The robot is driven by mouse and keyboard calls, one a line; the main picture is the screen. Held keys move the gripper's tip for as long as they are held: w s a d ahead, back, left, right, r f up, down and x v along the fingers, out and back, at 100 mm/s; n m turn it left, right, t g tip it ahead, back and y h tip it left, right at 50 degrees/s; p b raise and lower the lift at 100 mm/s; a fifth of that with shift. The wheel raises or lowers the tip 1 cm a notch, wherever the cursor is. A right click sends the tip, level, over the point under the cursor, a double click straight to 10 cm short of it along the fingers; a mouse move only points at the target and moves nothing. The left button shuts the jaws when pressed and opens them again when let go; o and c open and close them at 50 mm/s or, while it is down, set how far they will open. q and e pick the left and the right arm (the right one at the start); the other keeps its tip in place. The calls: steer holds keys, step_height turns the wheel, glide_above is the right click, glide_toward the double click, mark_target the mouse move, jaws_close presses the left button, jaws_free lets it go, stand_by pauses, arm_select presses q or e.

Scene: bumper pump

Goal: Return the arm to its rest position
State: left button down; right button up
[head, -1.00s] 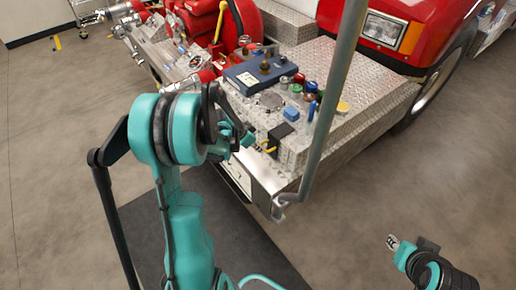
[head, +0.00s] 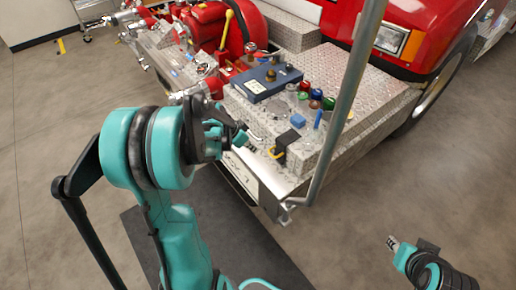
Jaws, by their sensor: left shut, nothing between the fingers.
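My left arm comes in from the lower left, and its teal wrist hides part of the bumper's left side. My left gripper (head: 246,140) is shut and empty, beside the near edge of the fire truck's metal bumper (head: 368,132). My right gripper (head: 393,243) is at the lower right over bare floor, far from the bumper. Its fingers are small here, and I cannot tell whether they are open or shut.
A blue box (head: 266,82) and several coloured caps (head: 315,94) sit on the bumper. A grey upright pole (head: 340,110) stands at its front. The red pump (head: 220,25) is behind. Open floor (head: 350,215) lies right.

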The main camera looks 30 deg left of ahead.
arm_select(q)
steer(key=v, duration=0.3)
steer(key=shift+s+a+r+p, duration=0.15)
steer(key=shift+s+a+p, duration=0.1)
steer(key=shift+s+p, duration=0.2)
steer(key=s+d+r+n+t+y+b, duration=0.1)
steer(key=s+d+r+n, duration=0.1)
steer(key=s+d, duration=0.5)
steer(key=s+d+r+n+t+y+b, duration=0.1)
steer(key=s+d+r+n+y+b, duration=0.1)
steer(key=s+d, duration=0.4)
steer(key=shift+s+d+r+n, duration=0.4)
steer(key=shift+d+r, duration=0.45)
steer(key=shift+d, duration=1.1)
